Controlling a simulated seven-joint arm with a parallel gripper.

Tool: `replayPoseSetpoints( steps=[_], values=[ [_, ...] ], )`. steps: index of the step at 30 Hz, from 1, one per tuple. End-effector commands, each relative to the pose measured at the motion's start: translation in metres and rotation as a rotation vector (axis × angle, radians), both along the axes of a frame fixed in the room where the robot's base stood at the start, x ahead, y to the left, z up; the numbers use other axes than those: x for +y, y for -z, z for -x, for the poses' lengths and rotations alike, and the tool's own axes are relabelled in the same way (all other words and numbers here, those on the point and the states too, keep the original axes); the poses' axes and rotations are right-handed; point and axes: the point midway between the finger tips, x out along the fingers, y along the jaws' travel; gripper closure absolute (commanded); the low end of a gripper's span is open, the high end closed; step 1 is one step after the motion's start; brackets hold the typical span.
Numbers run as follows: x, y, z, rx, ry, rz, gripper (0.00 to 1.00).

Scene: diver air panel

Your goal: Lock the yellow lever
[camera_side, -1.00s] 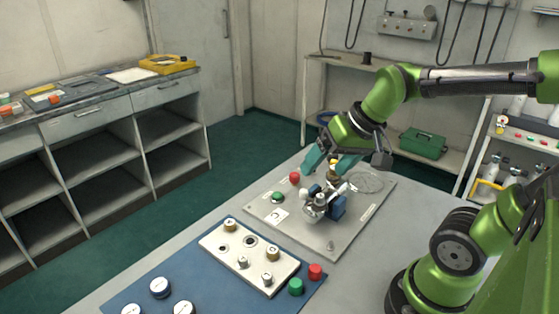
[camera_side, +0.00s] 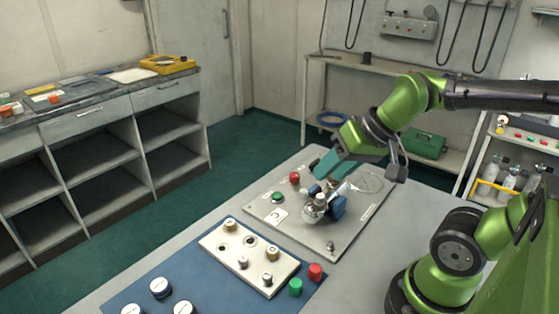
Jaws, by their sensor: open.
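The grey air panel (camera_side: 328,241) lies on the table and carries a silver round valve fitting (camera_side: 314,207) beside a blue block (camera_side: 338,207). My gripper (camera_side: 328,178) has teal fingers that point down over the far side of this fitting. It is open, and I cannot tell whether the fingers touch anything. The yellow lever is hidden in this view, with my fingers in front of the area behind the fitting. A white handle-like part (camera_side: 343,187) shows just right of the fingers.
A red button (camera_side: 294,178) and a green button (camera_side: 277,197) sit on the panel, left of my gripper. In front is a blue board (camera_side: 213,293) with a cream block (camera_side: 222,257) of knobs. Red (camera_side: 315,271) and green (camera_side: 296,287) caps stand at its right edge.

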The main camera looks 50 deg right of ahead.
Motion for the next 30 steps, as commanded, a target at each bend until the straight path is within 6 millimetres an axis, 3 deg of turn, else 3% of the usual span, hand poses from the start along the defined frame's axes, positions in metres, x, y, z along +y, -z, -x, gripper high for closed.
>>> replayPoseSetpoints(
  steps=[1, 8, 17, 24, 30],
  values=[
    [-0.016, 0.005, -0.007, 0.035, 0.062, -0.011, 0.67],
    [-0.095, 0.023, -0.033, 0.217, 0.389, -0.164, 1.00],
    [-0.209, 0.054, -0.037, 0.423, 0.851, -0.503, 1.00],
    [-0.300, 0.086, -0.015, 0.537, 1.202, -0.851, 1.00],
    [-0.354, 0.101, 0.000, 0.587, 1.402, -1.144, 1.00]
  ],
)
